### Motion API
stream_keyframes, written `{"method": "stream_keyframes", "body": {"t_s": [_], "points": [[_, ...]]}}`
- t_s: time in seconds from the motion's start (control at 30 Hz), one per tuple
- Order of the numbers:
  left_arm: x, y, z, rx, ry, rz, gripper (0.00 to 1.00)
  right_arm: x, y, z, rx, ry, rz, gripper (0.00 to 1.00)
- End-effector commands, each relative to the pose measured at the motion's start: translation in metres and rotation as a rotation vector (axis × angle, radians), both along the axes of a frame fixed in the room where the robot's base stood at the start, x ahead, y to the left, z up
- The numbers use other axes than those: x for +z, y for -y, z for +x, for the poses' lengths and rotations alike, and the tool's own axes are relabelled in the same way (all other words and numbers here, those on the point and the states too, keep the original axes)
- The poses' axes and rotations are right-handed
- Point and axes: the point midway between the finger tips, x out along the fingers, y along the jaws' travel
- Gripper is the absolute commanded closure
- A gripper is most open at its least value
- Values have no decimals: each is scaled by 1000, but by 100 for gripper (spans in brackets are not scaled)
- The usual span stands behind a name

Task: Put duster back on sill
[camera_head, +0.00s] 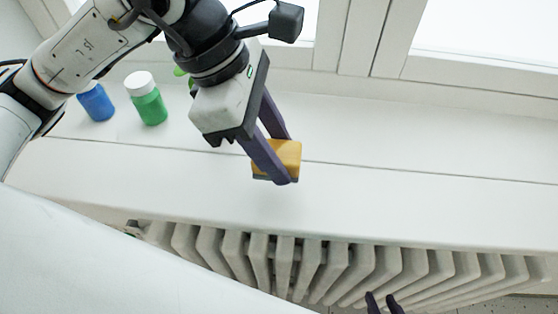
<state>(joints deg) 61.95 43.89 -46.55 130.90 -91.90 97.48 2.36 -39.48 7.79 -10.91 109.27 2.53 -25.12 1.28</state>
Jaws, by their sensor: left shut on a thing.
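The duster (290,154) is a small yellow-orange block with a dark underside. My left gripper (278,166) is shut on it, with one dark purple finger across its near face. The white window sill (400,181) runs across the view, and the duster is over its middle part. I cannot tell whether the duster touches the sill or hangs just above it. My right gripper (383,304) shows only as two dark fingertips at the bottom edge, in front of the radiator. The tips are apart with nothing between them.
A blue bottle (96,104) and a green bottle (148,103) with white caps stand on the sill at left. A light-green thing shows partly behind my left gripper. The window frame (358,38) bounds the back; a white radiator (300,268) is below. The sill's right side is clear.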

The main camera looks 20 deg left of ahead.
Motion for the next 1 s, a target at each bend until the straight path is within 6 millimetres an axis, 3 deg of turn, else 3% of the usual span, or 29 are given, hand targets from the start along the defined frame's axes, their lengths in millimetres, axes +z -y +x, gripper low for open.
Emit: {"method": "stream_keyframes", "body": {"t_s": [0.3,0.7,0.73,0.83,1.0], "points": [[-38,0,0,-2,-1,0,81,2,0,0,1,2,1,69],[-44,0,0,-2,2,0,81,-1,-1,2,0,7,2,69],[-44,0,0,-2,2,0,61,-1,-1,2,0,8,2,69],[-43,0,0,-1,2,-1,44,1,-1,3,0,9,3,69],[-43,0,0,-1,2,-1,44,1,-1,3,-1,10,2,69]]}}
